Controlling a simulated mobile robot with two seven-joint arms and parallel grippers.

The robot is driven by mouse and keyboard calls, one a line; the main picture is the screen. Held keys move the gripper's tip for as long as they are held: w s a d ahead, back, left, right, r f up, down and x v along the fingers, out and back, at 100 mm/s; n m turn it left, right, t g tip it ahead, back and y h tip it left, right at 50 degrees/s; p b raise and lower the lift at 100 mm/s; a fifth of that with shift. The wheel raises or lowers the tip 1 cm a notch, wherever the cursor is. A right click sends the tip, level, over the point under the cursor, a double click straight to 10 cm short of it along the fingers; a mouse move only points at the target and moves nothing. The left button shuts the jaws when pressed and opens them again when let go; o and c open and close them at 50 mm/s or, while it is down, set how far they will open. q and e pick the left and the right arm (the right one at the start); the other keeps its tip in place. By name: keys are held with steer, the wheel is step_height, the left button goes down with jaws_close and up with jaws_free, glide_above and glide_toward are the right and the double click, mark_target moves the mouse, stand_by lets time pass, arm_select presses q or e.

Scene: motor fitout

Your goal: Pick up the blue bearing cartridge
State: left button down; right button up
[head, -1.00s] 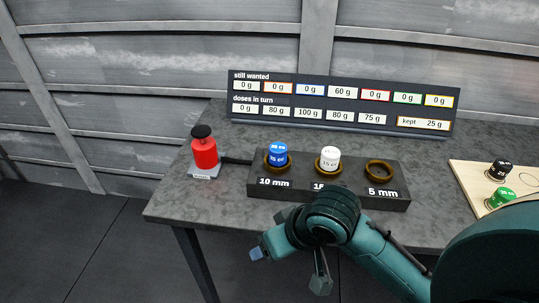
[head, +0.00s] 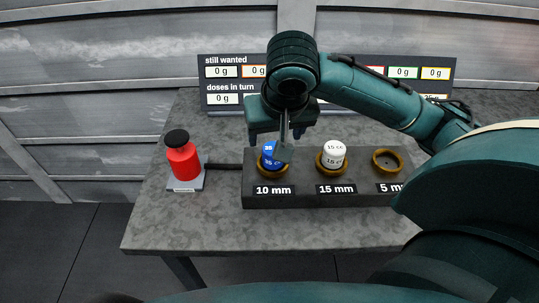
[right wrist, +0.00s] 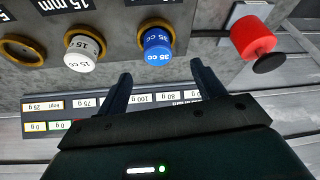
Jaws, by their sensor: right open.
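The blue bearing cartridge (head: 270,157), marked 35 cc, stands upright in the brass ring of the 10 mm seat on the dark block (head: 300,193). It also shows in the right wrist view (right wrist: 157,46). My right gripper (head: 277,138) is open and empty, above and just behind the cartridge. In the right wrist view the two fingers (right wrist: 162,75) are spread, with the blue cartridge beyond their tips and roughly between them. Part of the cartridge is hidden by the gripper in the head view. My left gripper is not in view.
A white 15 cc cartridge (head: 334,153) stands in the 15 mm ring. The 5 mm ring (head: 387,161) is empty. A red container with a black knob (head: 183,158) stands left of the block. A display board (head: 221,87) rises behind. The tabletop's front (head: 220,233) is clear.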

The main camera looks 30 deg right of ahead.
steer(key=x, duration=0.4)
steer(key=b+x, duration=0.1)
steer(key=x, duration=0.4)
steer(key=shift+w+d+f, duration=0.15)
steer(key=shift+d+f, duration=0.1)
steer(key=shift+d, duration=0.05)
steer(key=shift+r, duration=0.1)
steer(key=c, duration=1.4)
